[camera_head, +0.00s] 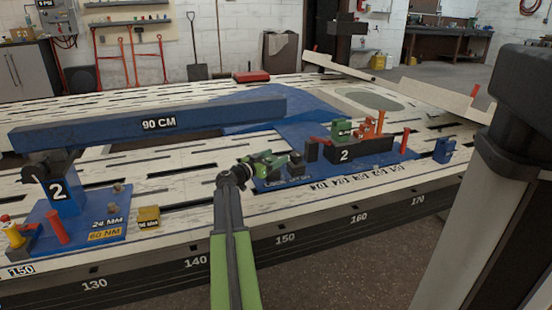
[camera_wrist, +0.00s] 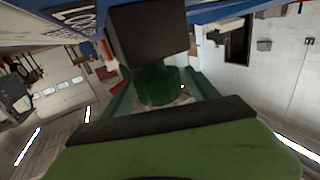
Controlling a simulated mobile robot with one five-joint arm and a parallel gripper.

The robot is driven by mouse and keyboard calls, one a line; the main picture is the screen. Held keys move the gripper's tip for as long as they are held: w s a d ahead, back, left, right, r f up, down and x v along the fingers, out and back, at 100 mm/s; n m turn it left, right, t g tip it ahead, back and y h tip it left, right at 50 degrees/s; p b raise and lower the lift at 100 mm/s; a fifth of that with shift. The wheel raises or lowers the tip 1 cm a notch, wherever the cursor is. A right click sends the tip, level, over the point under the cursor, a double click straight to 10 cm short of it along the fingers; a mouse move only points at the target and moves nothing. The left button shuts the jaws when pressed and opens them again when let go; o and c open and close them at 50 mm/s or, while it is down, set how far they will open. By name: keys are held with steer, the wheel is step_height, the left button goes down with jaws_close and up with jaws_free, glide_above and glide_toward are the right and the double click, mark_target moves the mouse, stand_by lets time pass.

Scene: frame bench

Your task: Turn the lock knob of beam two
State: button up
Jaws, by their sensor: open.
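The lock block (camera_head: 296,163) is a small black block at the left end of the blue base plate (camera_head: 268,184), where small lettering is printed. In the wrist view the black block (camera_wrist: 148,35) is close ahead, with a round dark green knob (camera_wrist: 160,88) on its near side. My gripper (camera_head: 273,163) is open just left of the block. In the wrist view its two jaws (camera_wrist: 163,95) stand on either side of the knob; I cannot tell whether they touch it. In the head view my gripper hides the knob. A black housing (camera_head: 372,150) marked 2 stands to the right.
A blue beam (camera_head: 210,120) marked 90 CM runs above the bench on the left, from a post (camera_head: 62,195) marked 2. Green and orange parts (camera_head: 343,130) stand at the black housing. A blue block (camera_head: 443,150) is farther right. The slotted bench (camera_head: 190,185) has clear room in front.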

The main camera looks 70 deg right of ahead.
steer(key=shift+s+d, duration=0.25)
steer(key=shift+d, duration=0.4)
